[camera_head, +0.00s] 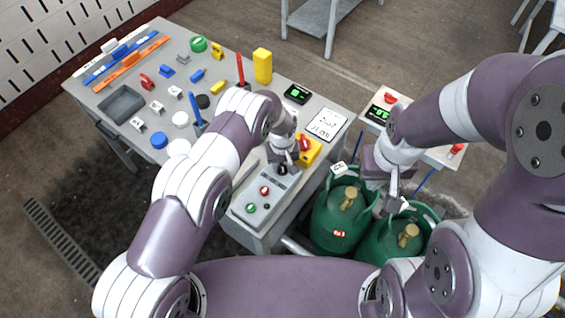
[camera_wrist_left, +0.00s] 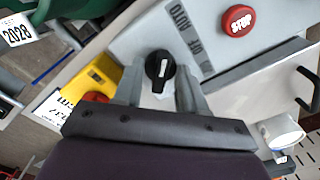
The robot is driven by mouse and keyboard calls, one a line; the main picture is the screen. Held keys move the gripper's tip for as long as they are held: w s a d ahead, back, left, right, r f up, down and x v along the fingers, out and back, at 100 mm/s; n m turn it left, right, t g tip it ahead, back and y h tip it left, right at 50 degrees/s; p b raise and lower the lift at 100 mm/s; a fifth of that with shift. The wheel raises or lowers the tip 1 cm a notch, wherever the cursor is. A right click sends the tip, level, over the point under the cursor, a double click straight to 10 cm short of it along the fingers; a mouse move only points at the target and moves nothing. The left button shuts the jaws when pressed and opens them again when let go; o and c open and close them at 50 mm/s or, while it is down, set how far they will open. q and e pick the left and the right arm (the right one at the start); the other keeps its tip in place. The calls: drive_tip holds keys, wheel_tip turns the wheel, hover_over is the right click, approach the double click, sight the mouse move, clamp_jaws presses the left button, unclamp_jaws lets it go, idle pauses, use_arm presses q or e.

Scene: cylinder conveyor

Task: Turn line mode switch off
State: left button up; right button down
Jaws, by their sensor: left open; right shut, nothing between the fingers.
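The line mode switch is a black knob with a white mark on a grey control box (camera_head: 262,215). In the left wrist view the knob (camera_wrist_left: 158,66) lies between my left gripper's two fingers, beside an upside-down label strip (camera_wrist_left: 184,30) with "AUTO" on it. The white mark runs roughly up and down in that picture. My left gripper (camera_wrist_left: 159,80) is open, and I cannot tell whether a finger touches the knob. In the head view the left gripper (camera_head: 283,165) is over the box's far end and partly hides the knob. My right gripper (camera_head: 391,205) is shut and empty above the green cylinders.
A red STOP button (camera_wrist_left: 237,20) and a green button (camera_head: 250,208) are on the same box. A yellow block with a red knob (camera_head: 306,146) stands close by. Green gas cylinders (camera_head: 333,222) stand right of the table. Many small parts cover the table's far side.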

use_arm(q)
drive_tip(key=shift+c, duration=0.3)
drive_tip(key=shift+a, duration=0.1)
clamp_jaws()
